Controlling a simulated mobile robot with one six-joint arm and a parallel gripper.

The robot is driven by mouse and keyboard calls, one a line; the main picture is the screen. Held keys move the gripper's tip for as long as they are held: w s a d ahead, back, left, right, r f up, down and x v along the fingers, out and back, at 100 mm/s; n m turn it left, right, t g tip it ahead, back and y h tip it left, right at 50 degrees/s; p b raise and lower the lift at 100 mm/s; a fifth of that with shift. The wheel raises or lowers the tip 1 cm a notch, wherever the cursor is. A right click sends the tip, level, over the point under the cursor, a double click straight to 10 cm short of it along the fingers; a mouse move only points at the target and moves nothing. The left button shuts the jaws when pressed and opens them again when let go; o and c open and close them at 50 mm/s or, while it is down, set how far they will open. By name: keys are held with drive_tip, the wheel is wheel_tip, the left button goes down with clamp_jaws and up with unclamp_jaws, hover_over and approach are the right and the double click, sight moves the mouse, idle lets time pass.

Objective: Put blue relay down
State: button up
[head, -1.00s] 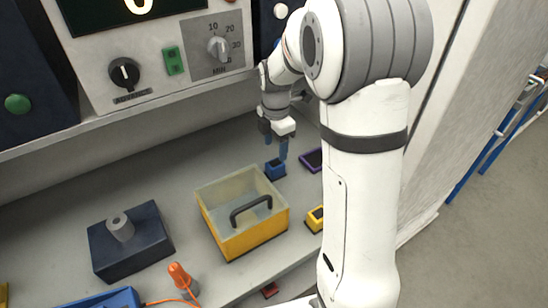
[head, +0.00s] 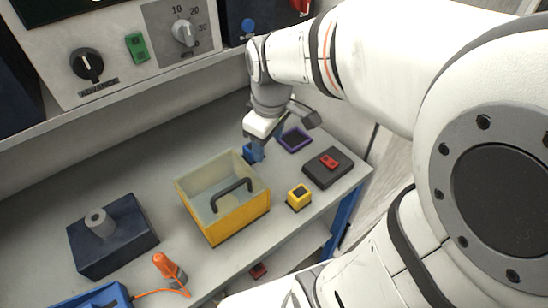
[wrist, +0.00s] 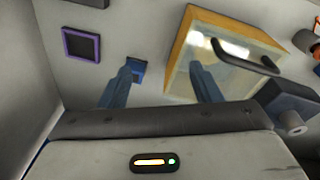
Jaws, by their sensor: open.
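The blue relay (head: 247,153), a small blue block, sits on the grey bench just behind the yellow-sided box. In the wrist view the relay (wrist: 139,67) shows beyond the tip of the left finger and is partly hidden by it. My gripper (head: 266,143) is low over the bench at the relay, its blue fingers pointing down. In the wrist view my gripper (wrist: 163,75) has its fingers wide apart, with nothing held between them. I cannot tell whether a finger touches the relay.
The yellow box (head: 238,222) with a black handle stands close to the relay. A purple-edged square (head: 294,139) lies to the right. A yellow block (head: 299,197) and a dark block with a red top (head: 328,168) are nearer the right edge. A dark blue block (head: 113,238) stands left.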

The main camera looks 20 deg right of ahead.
drive_tip(key=s+f+m, duration=0.1)
drive_tip(key=s+m, duration=0.6)
drive_tip(key=shift+s+a+m+t, duration=0.25)
drive_tip(key=shift+s+m+t, duration=0.05)
drive_tip(key=shift+s+t, duration=0.1)
